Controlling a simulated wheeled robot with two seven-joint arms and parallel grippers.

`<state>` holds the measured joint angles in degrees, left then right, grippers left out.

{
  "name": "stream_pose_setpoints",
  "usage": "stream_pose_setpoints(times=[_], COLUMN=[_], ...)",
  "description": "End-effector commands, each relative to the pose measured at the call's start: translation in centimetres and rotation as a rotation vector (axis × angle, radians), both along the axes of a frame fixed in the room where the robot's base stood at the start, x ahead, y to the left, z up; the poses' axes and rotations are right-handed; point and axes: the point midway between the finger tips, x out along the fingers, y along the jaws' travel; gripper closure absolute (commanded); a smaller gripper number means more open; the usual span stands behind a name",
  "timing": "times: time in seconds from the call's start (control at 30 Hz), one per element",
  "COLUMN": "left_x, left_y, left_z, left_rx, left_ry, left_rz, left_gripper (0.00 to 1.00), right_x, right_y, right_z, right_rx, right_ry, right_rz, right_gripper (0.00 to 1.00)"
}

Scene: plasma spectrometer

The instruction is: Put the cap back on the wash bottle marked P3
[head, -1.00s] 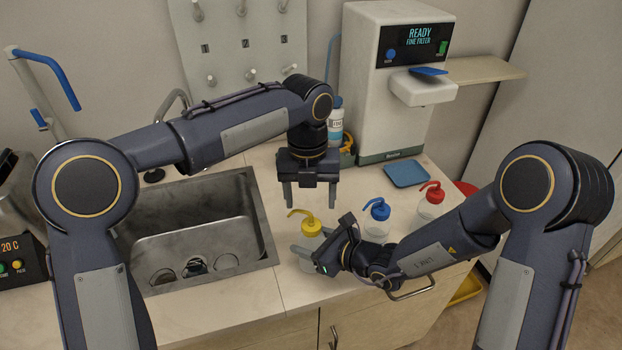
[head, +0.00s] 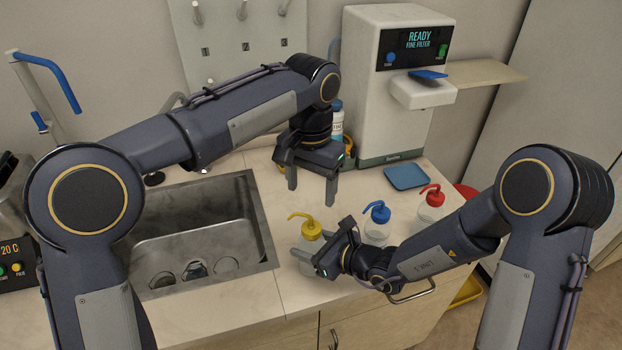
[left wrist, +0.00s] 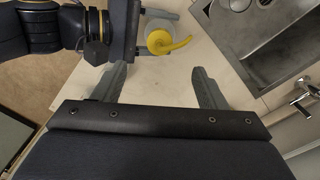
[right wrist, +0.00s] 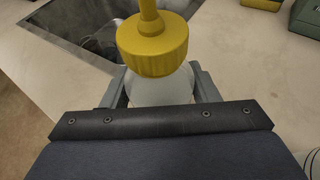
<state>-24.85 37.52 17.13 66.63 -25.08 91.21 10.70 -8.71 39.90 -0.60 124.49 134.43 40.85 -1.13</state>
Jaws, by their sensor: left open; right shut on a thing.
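A wash bottle (head: 309,243) with a yellow cap (head: 312,228) and bent spout stands on the counter, right of the sink. No P3 mark is legible. My right gripper (right wrist: 160,92) is shut around its pale body, just below the cap. The cap sits over the bottle top in the right wrist view (right wrist: 154,50); I cannot tell whether it is fastened. My left gripper (head: 312,193) is open and empty, above the counter behind the yellow-capped bottle. The left wrist view also shows the yellow cap (left wrist: 160,42), beyond the open fingers.
Blue-capped (head: 377,213) and red-capped (head: 432,197) wash bottles stand to the right. A blue tray (head: 407,176) lies behind them, before the white dispenser (head: 375,100). The sink (head: 200,280) is at left. Another bottle (head: 337,120) stands behind my left gripper.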

Motion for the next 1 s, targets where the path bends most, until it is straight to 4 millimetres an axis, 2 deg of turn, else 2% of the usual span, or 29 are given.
stream_pose_setpoints(times=[0.1,0.2,0.4,0.53,0.87,1.0], left_x=[-0.1,-0.2,-0.2,-0.2,-0.3,-0.3], left_y=[-0.1,0.0,0.0,0.0,0.0,0.0], left_z=[0.6,1.0,1.4,1.5,1.4,0.6], left_rx=[0.002,0.005,0.006,0.006,0.006,0.009], left_ry=[-0.006,-0.008,-0.012,-0.012,-0.011,-0.010], left_rz=[0.287,0.495,0.750,0.808,0.813,0.812], left_gripper=[0.34,0.34,0.34,0.34,0.34,0.34], right_x=[0.0,0.0,0.0,0.0,0.0,0.0], right_y=[0.0,0.0,0.0,0.0,0.0,0.0], right_z=[0.0,0.0,0.0,0.0,0.0,0.0], right_rx=[0.000,0.000,0.001,0.001,0.001,0.001], right_ry=[0.000,0.000,-0.001,-0.001,-0.001,-0.001], right_rz=[0.000,0.000,0.000,0.000,0.000,0.000], right_gripper=[1.00,1.00,1.00,1.00,1.00,1.00])
